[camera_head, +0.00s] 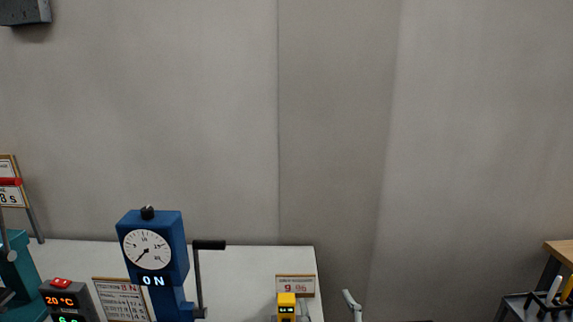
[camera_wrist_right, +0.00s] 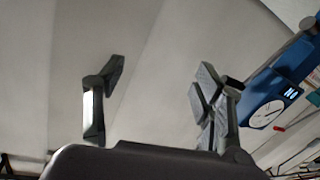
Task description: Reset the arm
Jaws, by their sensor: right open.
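My right gripper (camera_head: 352,304) shows only as a small grey piece at the bottom edge of the head view, right of the white table (camera_head: 245,268). In the right wrist view my right gripper (camera_wrist_right: 160,78) has its two fingers wide apart, with nothing between them. Pale wall shows behind the fingers. The rest of the right arm is hidden below the head view. My left gripper is in neither view.
A blue dial machine (camera_head: 155,220) reading ON, with a side lever, stands on the table; it also shows in the right wrist view (camera_wrist_right: 262,95). A temperature box (camera_head: 68,300), a sign board (camera_head: 122,299) and a yellow device (camera_head: 287,306) are nearby. A tool rack (camera_head: 535,307) is far right.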

